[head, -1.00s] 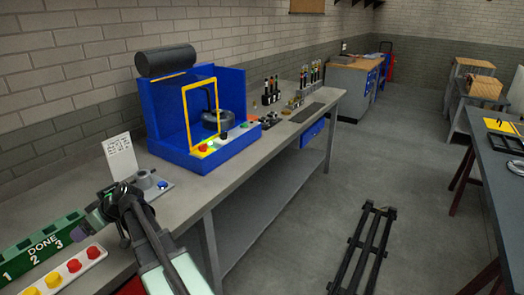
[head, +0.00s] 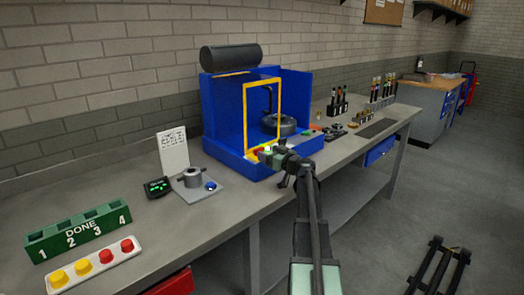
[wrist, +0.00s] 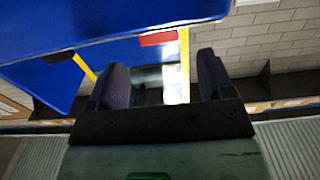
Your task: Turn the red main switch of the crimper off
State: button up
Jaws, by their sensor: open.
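The blue machine with a yellow door frame (head: 246,120) stands on the bench in the head view and appears to be the crimper. The switch's position cannot be read.
Left of the machine are a grey fixture with a blue button (head: 210,186), a small black display (head: 157,187) and a white card (head: 173,150). A green DONE rack (head: 78,232) and a panel of red and yellow buttons (head: 94,263) are further left. Tool racks (head: 382,90) stand right.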

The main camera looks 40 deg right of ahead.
aim_at(260, 149)
jog(key=w, duration=0.5)
jog(key=shift+w+a, duration=0.15)
jog(key=shift+w, duration=0.1)
jog(key=shift+c, duration=0.4)
jog(key=c, duration=0.8)
jog(key=shift+c, duration=0.2)
